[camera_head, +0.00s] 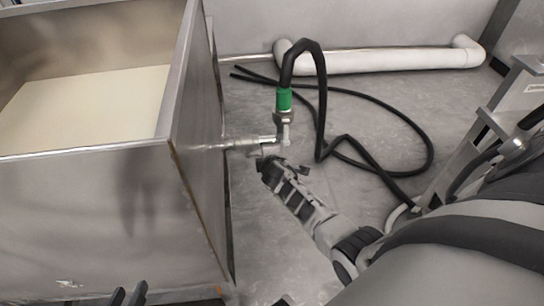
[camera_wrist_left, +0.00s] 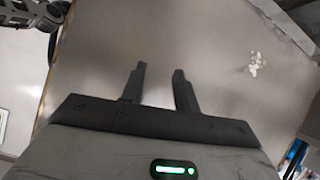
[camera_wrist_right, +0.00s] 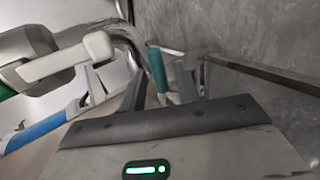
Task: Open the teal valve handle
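The teal valve handle (camera_wrist_right: 157,70) shows in the right wrist view, between the two fingers of my right gripper (camera_wrist_right: 163,88). The fingers stand apart, with small gaps beside the handle; I cannot tell whether either touches it. In the head view my right gripper (camera_head: 273,166) is just below the metal valve (camera_head: 282,137), and the teal handle cannot be made out there. The valve sticks out from the side of the steel tank. My left gripper (camera_head: 128,295) is at the bottom left of the head view, in front of the tank. In the left wrist view it is open and empty (camera_wrist_left: 158,82).
The steel tank (camera_head: 100,205) fills the left and holds a cream-coloured content. A green connector (camera_head: 284,100) with a black hose (camera_head: 322,95) rises above the valve. A white pipe (camera_head: 390,61) runs along the wall. Grey floor (camera_head: 255,255) lies open right of the tank.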

